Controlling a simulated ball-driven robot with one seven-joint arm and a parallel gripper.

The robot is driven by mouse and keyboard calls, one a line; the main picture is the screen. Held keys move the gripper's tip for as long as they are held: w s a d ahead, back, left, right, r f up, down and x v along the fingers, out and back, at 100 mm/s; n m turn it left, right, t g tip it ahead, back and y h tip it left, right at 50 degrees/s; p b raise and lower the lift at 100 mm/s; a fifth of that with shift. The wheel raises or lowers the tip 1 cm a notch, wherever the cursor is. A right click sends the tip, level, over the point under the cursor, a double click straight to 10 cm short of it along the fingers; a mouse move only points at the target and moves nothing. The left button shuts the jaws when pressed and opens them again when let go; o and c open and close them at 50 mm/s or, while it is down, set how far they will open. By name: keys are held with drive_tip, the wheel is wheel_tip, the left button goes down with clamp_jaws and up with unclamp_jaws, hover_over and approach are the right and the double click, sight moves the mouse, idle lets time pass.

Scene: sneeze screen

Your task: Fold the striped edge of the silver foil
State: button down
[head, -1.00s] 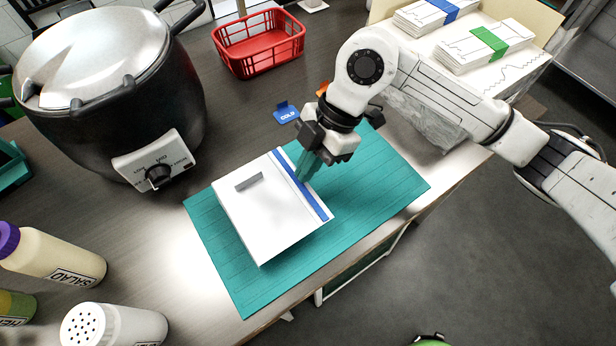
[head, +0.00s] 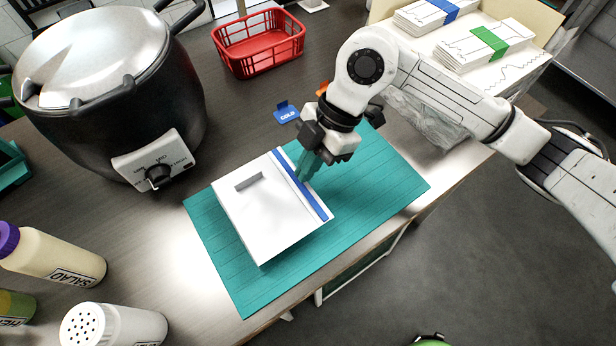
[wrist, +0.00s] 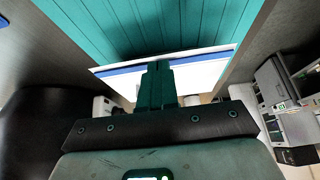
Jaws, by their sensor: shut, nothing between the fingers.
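The foil (head: 262,222) looks like a flat white, pale sheet rather than clearly silver. It lies on the teal mat (head: 385,185). A blue stripe (head: 318,206) runs along its right edge, with a thin pale border outside it. A small grey bar (head: 249,182) sits on the sheet. My gripper (head: 304,176) is shut and empty, its teal fingers pointing down at the striped edge near its middle; I cannot tell if the tips touch it. In the wrist view the shut fingers (wrist: 157,72) overlap the sheet's striped edge (wrist: 205,57) and hide part of it.
A large black cooker (head: 110,90) stands at the left, with bottles (head: 55,255) and a white shaker (head: 112,325) in front. A red basket (head: 258,45) and a blue COLD tag (head: 286,112) are behind. Stacked packets (head: 485,45) stand at the back right. The mat's right part is clear.

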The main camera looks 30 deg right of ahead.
drive_tip(key=shift+f, duration=0.1)
drive_tip(key=shift+f, duration=0.1)
drive_tip(key=shift+f+b, duration=0.1)
drive_tip(key=shift+b, duration=0.2)
drive_tip(key=shift+d+f, duration=0.1)
drive_tip(key=shift+f, duration=0.05)
idle(0.3)
